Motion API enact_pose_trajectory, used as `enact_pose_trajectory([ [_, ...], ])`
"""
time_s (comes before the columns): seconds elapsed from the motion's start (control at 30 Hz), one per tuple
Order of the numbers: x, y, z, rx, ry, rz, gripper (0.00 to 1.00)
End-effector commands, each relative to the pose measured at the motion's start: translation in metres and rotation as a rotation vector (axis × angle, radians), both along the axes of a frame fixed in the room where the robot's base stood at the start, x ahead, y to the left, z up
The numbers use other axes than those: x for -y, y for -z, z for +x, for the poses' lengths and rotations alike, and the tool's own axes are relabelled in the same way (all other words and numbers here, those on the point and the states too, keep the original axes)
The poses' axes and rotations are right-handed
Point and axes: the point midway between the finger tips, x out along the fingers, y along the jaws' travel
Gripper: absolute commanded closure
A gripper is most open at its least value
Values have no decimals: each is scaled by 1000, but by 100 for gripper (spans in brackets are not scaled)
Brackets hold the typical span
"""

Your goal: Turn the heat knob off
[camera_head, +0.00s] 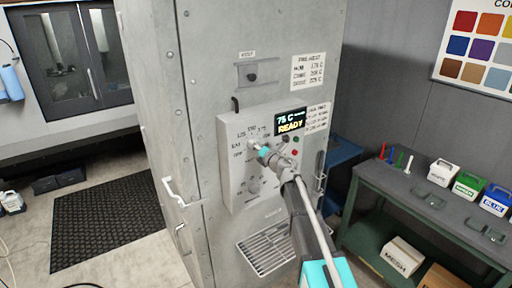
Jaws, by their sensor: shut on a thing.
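The heat knob (254,143) is the upper dial on the grey control panel of the tall oven cabinet. Printed marks ring it, with what looks like OFF at its lower left. My gripper (263,151) reaches in from the lower right and is shut on the knob. The fingers hide much of the knob, so I cannot tell where its pointer stands. The display (290,121) above and to the right shows what looks like 75 C and READY.
A second, lower dial (253,186) sits under the knob. A door handle (180,192) juts from the cabinet's left side. A green bench (420,200) with boxes stands at right; a black mat (115,215) lies left.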

Motion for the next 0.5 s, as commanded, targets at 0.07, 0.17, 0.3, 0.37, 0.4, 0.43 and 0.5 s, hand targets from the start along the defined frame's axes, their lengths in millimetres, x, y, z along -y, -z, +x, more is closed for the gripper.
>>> enact_pose_trajectory([
  [0.07,0,0,0,2,-1,-4,86],
  [0.17,0,0,0,3,-1,-5,86],
  [0.3,0,0,0,2,0,-6,86],
  [0.37,0,0,0,2,0,-5,29],
  [0.4,0,0,0,2,0,-5,22],
  [0.43,0,0,0,2,0,-5,16],
  [0.5,0,0,0,1,0,-4,4],
])
